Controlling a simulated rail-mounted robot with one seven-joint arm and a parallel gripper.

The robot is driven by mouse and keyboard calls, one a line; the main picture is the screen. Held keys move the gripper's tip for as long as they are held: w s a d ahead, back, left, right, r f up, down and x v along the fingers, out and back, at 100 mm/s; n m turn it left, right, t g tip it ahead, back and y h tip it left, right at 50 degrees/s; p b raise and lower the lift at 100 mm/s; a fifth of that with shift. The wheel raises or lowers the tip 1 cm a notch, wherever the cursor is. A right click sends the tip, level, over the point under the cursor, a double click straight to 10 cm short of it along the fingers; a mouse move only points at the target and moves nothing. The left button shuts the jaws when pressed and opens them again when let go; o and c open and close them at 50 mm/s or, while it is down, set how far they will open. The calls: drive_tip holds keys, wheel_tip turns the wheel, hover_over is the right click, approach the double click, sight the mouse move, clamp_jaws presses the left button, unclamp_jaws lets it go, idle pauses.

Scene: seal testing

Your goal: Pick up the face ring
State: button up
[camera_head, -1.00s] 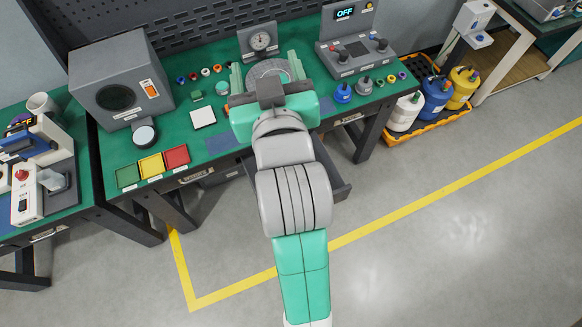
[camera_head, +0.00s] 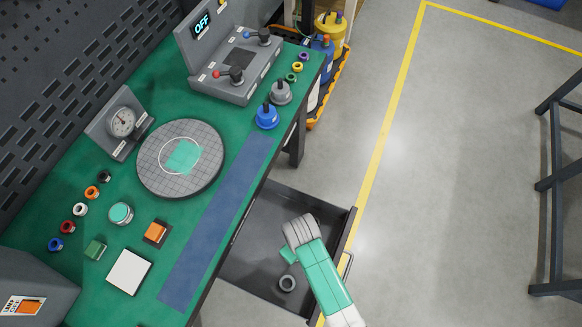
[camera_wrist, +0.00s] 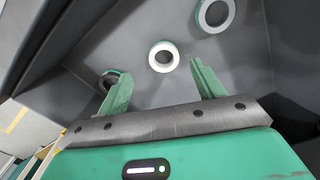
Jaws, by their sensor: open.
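Three rings show in the wrist view on the dark drawer floor. A pale ring (camera_wrist: 164,56) lies ahead of my gripper (camera_wrist: 160,68), in line with the gap between the fingers. A larger grey ring (camera_wrist: 215,14) with a green edge lies farther off at upper right. A dark ring (camera_wrist: 112,76) is partly hidden by the left finger. I cannot tell which is the face ring. My gripper is open and empty, pointing into the open drawer (camera_head: 262,240). In the head view, my arm hides most of the gripper, and one grey ring (camera_head: 287,284) shows beside it.
The drawer's front wall (camera_head: 346,240) and the bench edge bound the space around my gripper. Floor right of the drawer is clear.

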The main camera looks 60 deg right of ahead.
drive_tip(key=f, duration=0.2)
drive_tip(key=f+b, duration=0.1)
drive_tip(key=f, duration=0.1)
drive_tip(key=f+b, duration=0.1)
drive_tip(key=f, duration=0.1)
drive_tip(key=shift+w+a+f, duration=0.15)
drive_tip(key=shift+w+f, duration=0.05)
drive_tip(key=shift+w, duration=0.15)
drive_tip(key=shift+c, duration=0.4)
drive_tip(key=shift+r, duration=0.1)
drive_tip(key=c, duration=1)
